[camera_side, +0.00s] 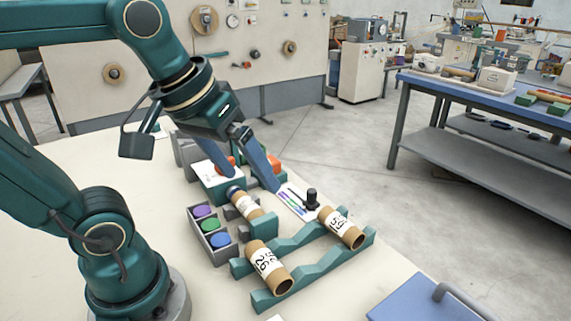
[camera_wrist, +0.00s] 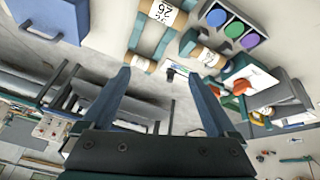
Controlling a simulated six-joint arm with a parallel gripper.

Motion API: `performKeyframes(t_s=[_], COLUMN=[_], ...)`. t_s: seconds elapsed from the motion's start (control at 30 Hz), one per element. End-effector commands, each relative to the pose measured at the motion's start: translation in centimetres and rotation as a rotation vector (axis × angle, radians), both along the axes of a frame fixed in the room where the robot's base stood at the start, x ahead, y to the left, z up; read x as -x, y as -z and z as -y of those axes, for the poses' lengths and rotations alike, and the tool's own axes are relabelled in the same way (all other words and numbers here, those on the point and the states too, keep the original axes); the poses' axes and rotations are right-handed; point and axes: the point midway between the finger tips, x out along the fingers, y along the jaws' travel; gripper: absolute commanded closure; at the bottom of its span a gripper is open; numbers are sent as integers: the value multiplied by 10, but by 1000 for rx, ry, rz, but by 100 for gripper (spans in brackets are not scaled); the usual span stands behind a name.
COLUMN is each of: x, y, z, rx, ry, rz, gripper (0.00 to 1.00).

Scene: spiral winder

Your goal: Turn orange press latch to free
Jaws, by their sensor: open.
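Two orange parts show on the winder: one (camera_side: 274,163) is just right of my right finger, and one (camera_side: 228,160) shows behind my left finger, partly hidden. In the wrist view an orange lever-like part (camera_wrist: 242,87) stands on the green and white unit, with another orange part (camera_wrist: 259,118) beside it. I cannot tell for certain which is the press latch. My gripper (camera_side: 256,182) points down above the winder with its blue fingers apart and nothing between them. In the wrist view my gripper (camera_wrist: 158,75) is clear of both orange parts, which lie to the right.
A cardboard tube (camera_side: 245,204) sits in the winder. Two labelled tubes (camera_side: 267,264) (camera_side: 341,226) rest on a green rack (camera_side: 300,277). A grey tray (camera_side: 222,254) holds purple, green and blue discs. A black post (camera_side: 311,198) stands by a striped card. A blue box (camera_side: 412,302) is front right.

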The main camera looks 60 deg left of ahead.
Motion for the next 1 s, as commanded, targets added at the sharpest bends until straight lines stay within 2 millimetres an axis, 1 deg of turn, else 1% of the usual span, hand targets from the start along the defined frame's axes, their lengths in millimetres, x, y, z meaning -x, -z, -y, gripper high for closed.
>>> performKeyframes(t_s=[0.03,0.1,0.17,0.23,0.37,0.4,0.47,0.5,0.6,0.7,0.73,0.83,0.9,1.0], x=[-12,-27,-39,-54,-76,-81,-86,-89,-91,-87,-85,-78,-71,-67], y=[-7,-14,-19,-21,-17,-14,-8,-2,15,34,39,55,65,71], z=[-9,-23,-38,-57,-98,-112,-135,-150,-186,-218,-225,-244,-249,-254], rx=[21,51,75,104,153,167,188,202,235,260,266,284,297,303], ry=[-84,-199,-301,-419,-633,-697,-789,-848,-980,-1075,-1095,-1149,-1174,-1192], rz=[-22,-50,-76,-105,-160,-177,-203,-220,-264,-302,-312,-344,-369,-378], gripper=[7,7,7,7,7,7,7,7,7,7,7,7,7,7])
